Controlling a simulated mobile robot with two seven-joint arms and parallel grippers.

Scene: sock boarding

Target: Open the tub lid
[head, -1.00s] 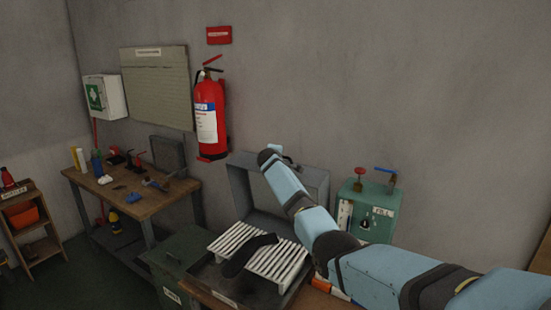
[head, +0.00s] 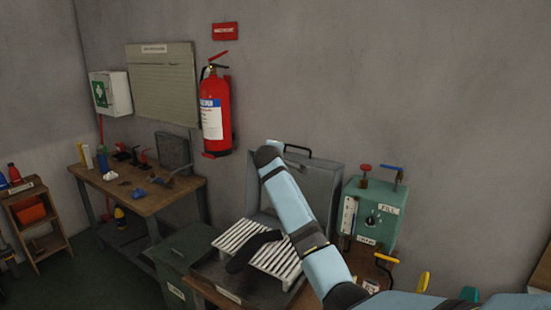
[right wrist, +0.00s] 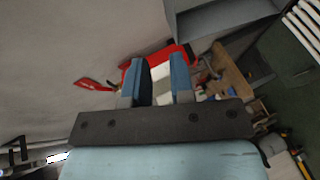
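The grey tub (head: 229,283) stands low in the middle of the head view. Its lid (head: 318,185) stands raised and upright at the back, with a black handle (head: 297,150) on its top edge. A white slatted rack (head: 232,238) lies over the tub, with a dark sock (head: 249,253) across it. My right arm reaches in from the right, across the lid; its gripper is hidden in the head view. In the right wrist view my right gripper (right wrist: 160,80) has its fingers apart with nothing held between them. My left gripper is out of view.
A green FILL box (head: 388,225) with valves stands right of the tub. A green bin (head: 187,252) stands to its left, near a wooden workbench (head: 150,208). A red fire extinguisher (head: 214,112) hangs on the wall; it also shows behind the fingers in the right wrist view (right wrist: 130,68).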

